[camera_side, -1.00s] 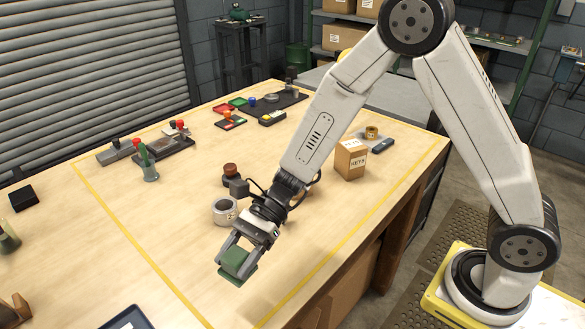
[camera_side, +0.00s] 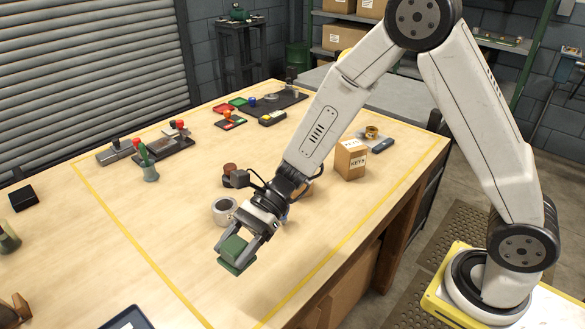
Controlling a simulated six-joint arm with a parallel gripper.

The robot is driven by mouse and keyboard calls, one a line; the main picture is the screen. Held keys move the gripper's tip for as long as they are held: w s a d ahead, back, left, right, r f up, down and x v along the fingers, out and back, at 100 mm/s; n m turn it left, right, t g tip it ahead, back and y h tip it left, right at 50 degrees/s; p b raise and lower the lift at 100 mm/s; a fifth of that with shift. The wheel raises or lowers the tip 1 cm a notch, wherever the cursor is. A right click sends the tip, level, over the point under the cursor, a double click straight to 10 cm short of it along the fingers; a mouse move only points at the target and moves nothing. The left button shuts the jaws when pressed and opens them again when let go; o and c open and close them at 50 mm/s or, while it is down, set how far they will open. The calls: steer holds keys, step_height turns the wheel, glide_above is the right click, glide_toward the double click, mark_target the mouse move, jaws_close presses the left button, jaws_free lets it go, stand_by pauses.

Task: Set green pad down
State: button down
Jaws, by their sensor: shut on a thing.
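My gripper (camera_side: 243,238) is shut on the green pad (camera_side: 233,251), a dark green block with a wider, flat lower part. The pad shows between and below the two fingers, over the front part of the wooden table (camera_side: 160,240). I cannot tell whether the pad touches the table or hangs a little above it. The hold looks slightly tilted.
A white ring-shaped roll (camera_side: 224,210) stands just behind my gripper. A cardboard box marked KEYS (camera_side: 351,160) stands to the right. A dark-edged tray (camera_side: 127,319) lies at the front left. Bare tabletop surrounds the pad to the left and front.

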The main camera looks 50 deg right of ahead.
steer(key=w+d+r+m+t+h, duration=0.25)
steer(key=w+d+m+t, duration=0.6)
steer(key=w+d, duration=0.55)
steer(key=d+m+t+h, duration=0.1)
steer(key=d+m+h, duration=0.1)
steer(key=d, duration=0.4)
steer(key=d+m+t+h, duration=0.2)
steer(key=d, duration=0.4)
steer(key=w+d+m+t+h, duration=0.1)
steer(key=d+m+t+h, duration=0.1)
steer(key=d, duration=0.4)
steer(key=shift+d+r, duration=0.35)
steer(key=shift+d, duration=0.05)
steer(key=w+f, duration=0.3)
steer(key=w, duration=0.1)
steer(key=w+d+f, duration=0.1)
steer(key=w+f, duration=0.1)
steer(key=w, duration=0.2)
steer(key=w+d+f, duration=0.1)
steer(key=w+f, duration=0.2)
steer(key=w, duration=0.1)
steer(key=shift+w+f, duration=0.25)
steer(key=shift+f, duration=0.1)
steer(key=shift+w+f, duration=0.35)
